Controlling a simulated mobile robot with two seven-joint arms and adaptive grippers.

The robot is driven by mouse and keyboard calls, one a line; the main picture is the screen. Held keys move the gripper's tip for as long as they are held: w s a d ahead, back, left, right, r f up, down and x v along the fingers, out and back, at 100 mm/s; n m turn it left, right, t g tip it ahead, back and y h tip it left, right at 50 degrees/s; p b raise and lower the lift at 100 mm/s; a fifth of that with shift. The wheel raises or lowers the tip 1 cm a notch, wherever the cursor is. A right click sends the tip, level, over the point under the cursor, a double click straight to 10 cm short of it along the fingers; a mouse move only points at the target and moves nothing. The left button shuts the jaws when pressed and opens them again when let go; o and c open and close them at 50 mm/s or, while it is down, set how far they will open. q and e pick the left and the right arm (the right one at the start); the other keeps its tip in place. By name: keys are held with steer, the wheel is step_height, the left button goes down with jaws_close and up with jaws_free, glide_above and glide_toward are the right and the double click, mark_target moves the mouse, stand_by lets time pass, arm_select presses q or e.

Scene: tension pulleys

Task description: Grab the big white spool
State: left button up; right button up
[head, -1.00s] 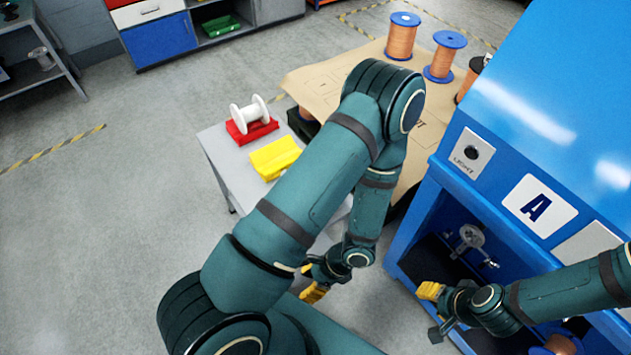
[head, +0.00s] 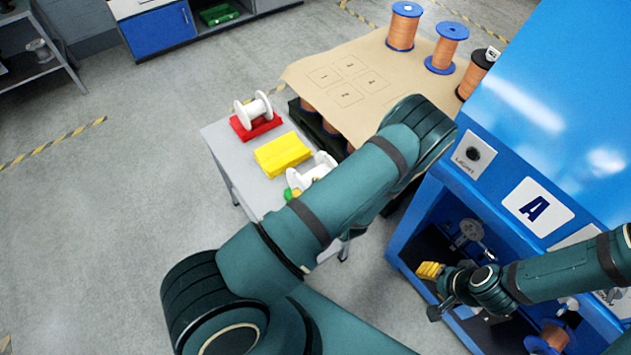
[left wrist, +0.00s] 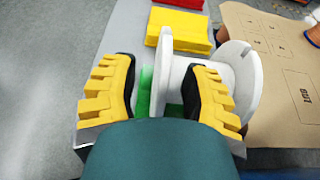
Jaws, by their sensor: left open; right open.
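The big white spool (head: 312,170) lies on its side over a green block at the near end of the small grey table, partly hidden by my left arm in the head view. In the left wrist view the spool (left wrist: 240,85) shows two wide flanges. My left gripper (left wrist: 160,95) is open around its left flange, with the right finger between the two flanges. I cannot tell whether the fingers touch it. The head view hides this gripper behind my arm. My right gripper (head: 436,292) is open and empty in front of the blue machine.
A smaller white spool (head: 254,108) sits on a red block (head: 256,127), beside an empty yellow block (head: 283,154). A brown board (head: 345,65) with copper spools lies behind. The blue machine (head: 560,110) stands at right. Floor to the left is clear.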

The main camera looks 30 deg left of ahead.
mark_target(303, 181)
arm_select(q)
steer(key=shift+w+x, duration=0.15)
steer(key=shift+x, duration=1.35)
steer(key=shift+w+x, duration=0.15)
steer(key=shift+x, duration=1.35)
steer(key=shift+d+r, duration=0.1)
steer(key=shift+r, duration=0.05)
jaws_close()
